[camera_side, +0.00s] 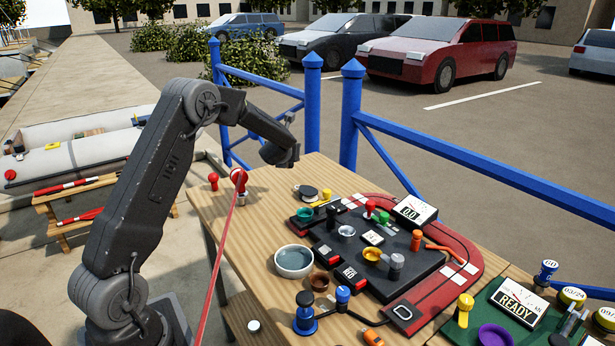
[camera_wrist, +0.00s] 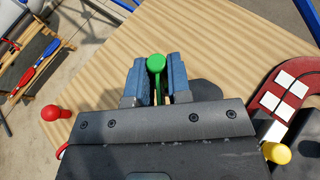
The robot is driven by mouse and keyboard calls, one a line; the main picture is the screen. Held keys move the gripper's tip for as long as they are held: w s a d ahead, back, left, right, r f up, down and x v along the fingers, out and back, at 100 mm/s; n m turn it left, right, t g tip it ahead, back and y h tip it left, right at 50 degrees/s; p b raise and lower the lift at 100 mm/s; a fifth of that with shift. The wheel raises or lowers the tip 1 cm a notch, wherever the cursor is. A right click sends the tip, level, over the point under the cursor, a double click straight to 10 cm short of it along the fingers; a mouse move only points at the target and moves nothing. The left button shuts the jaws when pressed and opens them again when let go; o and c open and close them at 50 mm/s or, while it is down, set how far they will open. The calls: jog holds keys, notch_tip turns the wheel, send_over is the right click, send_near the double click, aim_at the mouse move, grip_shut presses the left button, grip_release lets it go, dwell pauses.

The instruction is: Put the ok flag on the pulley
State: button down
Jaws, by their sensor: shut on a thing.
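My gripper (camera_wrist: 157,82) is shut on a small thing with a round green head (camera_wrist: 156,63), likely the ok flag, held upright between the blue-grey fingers. In the side view my gripper (camera_side: 281,154) hangs over the far left part of the wooden table, and the held thing is hidden there. I cannot tell for sure which thing is the pulley. A red round piece (camera_side: 238,176) with a red line running down from it stands at the table's left edge, left of my gripper.
A dark panel (camera_side: 323,262) with knobs and displays fills the middle of the wooden table (camera_side: 222,219). A white bowl (camera_side: 294,261) stands in front of it. A red peg (camera_wrist: 52,113) is left in the wrist view. Blue railing (camera_side: 350,115) runs behind the table.

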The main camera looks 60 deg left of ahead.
jog(key=shift+w+d+f, duration=0.5)
jog(key=shift+w+f, duration=0.35)
jog(key=shift+f, duration=0.4)
jog(key=shift+w+d+f, duration=0.55)
jog(key=shift+w+f, duration=0.35)
jog(key=shift+f, duration=0.4)
jog(key=shift+w+d+f, duration=0.5)
jog(key=shift+w+f, duration=0.35)
jog(key=shift+f, duration=0.4)
jog(key=shift+f, duration=0.1)
jog(key=c, duration=1.1)
grip_release()
jog(key=shift+o, duration=0.2)
